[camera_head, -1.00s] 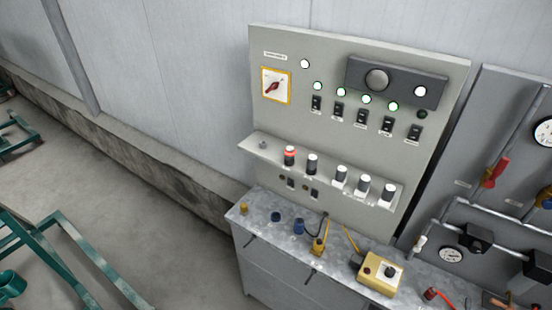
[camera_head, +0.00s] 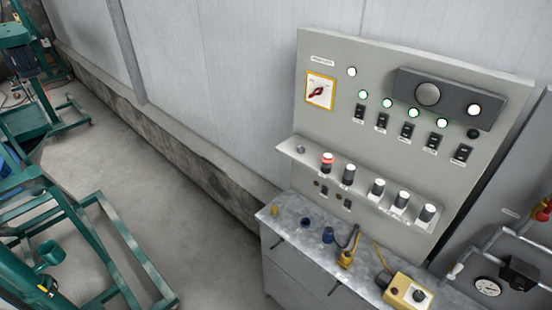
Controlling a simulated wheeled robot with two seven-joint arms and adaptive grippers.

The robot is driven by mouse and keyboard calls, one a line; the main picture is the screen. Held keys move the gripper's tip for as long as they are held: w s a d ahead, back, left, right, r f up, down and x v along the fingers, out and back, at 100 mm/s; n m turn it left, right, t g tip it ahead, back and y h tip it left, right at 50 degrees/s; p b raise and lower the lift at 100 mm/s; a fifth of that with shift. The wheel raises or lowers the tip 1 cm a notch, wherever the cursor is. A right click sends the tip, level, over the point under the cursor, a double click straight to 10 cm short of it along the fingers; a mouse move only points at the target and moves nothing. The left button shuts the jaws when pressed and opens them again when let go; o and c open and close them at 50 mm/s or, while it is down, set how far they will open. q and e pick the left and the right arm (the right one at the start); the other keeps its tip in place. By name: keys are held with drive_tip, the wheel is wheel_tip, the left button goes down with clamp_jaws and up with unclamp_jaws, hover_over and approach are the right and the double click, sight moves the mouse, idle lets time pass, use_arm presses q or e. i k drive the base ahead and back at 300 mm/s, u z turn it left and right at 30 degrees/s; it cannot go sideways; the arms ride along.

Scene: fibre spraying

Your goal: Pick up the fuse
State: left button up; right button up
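On the metal bench (camera_head: 290,215) below stand a small brass-yellow piece (camera_head: 274,210) and two blue pieces (camera_head: 328,235); I cannot tell whether any is a fuse. Neither gripper shows.
The panel (camera_head: 340,120) has a red rotary switch (camera_head: 317,91) and several green lamps. A yellow control box (camera_head: 409,293) and a yellow-handled tool (camera_head: 346,256) lie on the bench. Green machine frames (camera_head: 105,240) stand left; the concrete floor (camera_head: 190,215) between is clear.

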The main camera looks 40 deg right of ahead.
sight(327, 159)
drive_tip(key=u, duration=0.1)
drive_tip(key=i, duration=1.7)
drive_tip(key=z, duration=2.45)
